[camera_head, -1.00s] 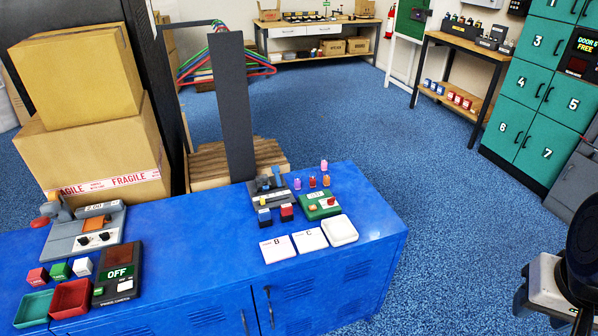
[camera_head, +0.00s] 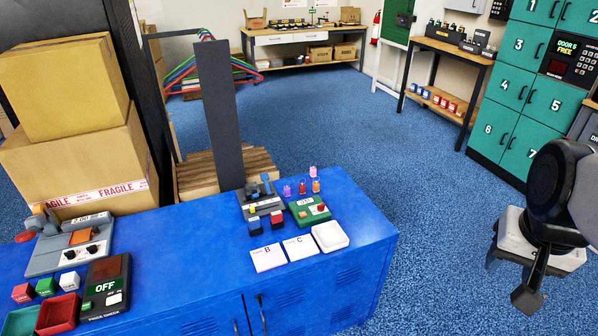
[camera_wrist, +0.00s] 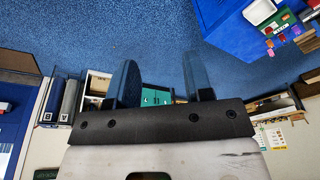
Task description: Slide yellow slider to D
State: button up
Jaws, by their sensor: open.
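I cannot make out a slider or a letter D with certainty. A small yellow piece (camera_head: 252,210) shows at the front of a dark grey device (camera_head: 262,197) on the blue cabinet, too small to tell if it is a slider. A black panel (camera_head: 300,19) with small yellowish parts stands on the far bench, its details too small to read. My gripper (camera_wrist: 162,60) is open and empty in the wrist view, its two dark fingers well apart over blue floor. In the head view it hangs at the right, clear of the cabinet.
The blue cabinet (camera_head: 190,250) carries a green device (camera_head: 309,210), cards B (camera_head: 268,258) and C (camera_head: 300,248), a white tray (camera_head: 330,236) and an OFF box (camera_head: 106,288). A dark upright panel (camera_head: 217,115) rises behind it. Blue floor (camera_head: 400,150) is open beyond.

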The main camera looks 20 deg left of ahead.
jog(key=w+a+f+m+g, duration=0.1)
jog(key=w+a+f+m, duration=0.2)
jog(key=w+a, duration=1.95)
jog(key=m+g, duration=0.1)
jog(key=m, duration=0.4)
send_over(252, 208)
notch_tip(252, 208, down, 28)
jog(key=shift+w+f, duration=0.1)
jog(key=shift+a+f, duration=0.1)
jog(key=shift+a, duration=0.05)
jog(key=shift+f, duration=0.1)
jog(key=shift+f, duration=3.8)
